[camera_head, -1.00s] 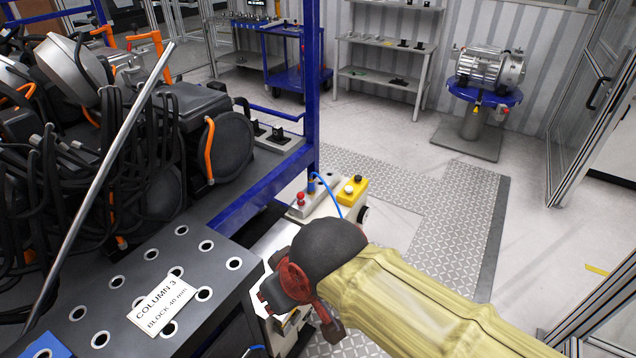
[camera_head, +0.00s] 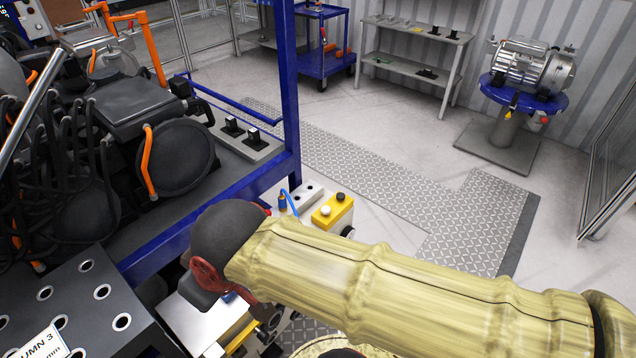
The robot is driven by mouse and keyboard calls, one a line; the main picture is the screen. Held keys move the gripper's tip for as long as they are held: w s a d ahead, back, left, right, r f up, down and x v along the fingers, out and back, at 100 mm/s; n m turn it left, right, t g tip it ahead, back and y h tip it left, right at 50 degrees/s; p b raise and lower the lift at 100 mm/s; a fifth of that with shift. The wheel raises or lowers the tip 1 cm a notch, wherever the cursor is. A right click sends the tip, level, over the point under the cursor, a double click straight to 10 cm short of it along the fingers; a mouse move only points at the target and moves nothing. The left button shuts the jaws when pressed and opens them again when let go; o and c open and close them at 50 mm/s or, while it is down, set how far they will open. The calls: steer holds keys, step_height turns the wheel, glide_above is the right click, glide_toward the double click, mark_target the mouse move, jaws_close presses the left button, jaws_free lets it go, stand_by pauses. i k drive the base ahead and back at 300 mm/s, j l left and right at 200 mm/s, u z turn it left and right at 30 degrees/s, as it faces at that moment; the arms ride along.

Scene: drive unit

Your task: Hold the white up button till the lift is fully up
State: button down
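A yellow control box (camera_head: 333,212) stands on the light housing beside the blue frame. On its top are a white button (camera_head: 326,211) and a dark button (camera_head: 340,197). Both look free of contact. My gripper (camera_head: 235,303) is in the lower middle, to the left of and nearer than the box, below my yellow-sleeved arm. Its dark and red parts show, but its fingertips are largely hidden, so its opening cannot be made out. Which part is the lift, and its height, cannot be told from this view.
A blue frame (camera_head: 291,100) with an upright post rises behind the box. A black perforated block (camera_head: 70,300) is at lower left. A motor (camera_head: 530,68) sits on a blue round stand at back right. The floor right of the box is open.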

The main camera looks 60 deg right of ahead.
mark_target(325, 209)
steer(key=l, duration=0.65)
steer(key=k+l+u, duration=0.1)
steer(key=l, duration=0.6)
steer(key=k+l, duration=0.1)
steer(key=l, duration=1.2)
steer(key=k+u, duration=0.05)
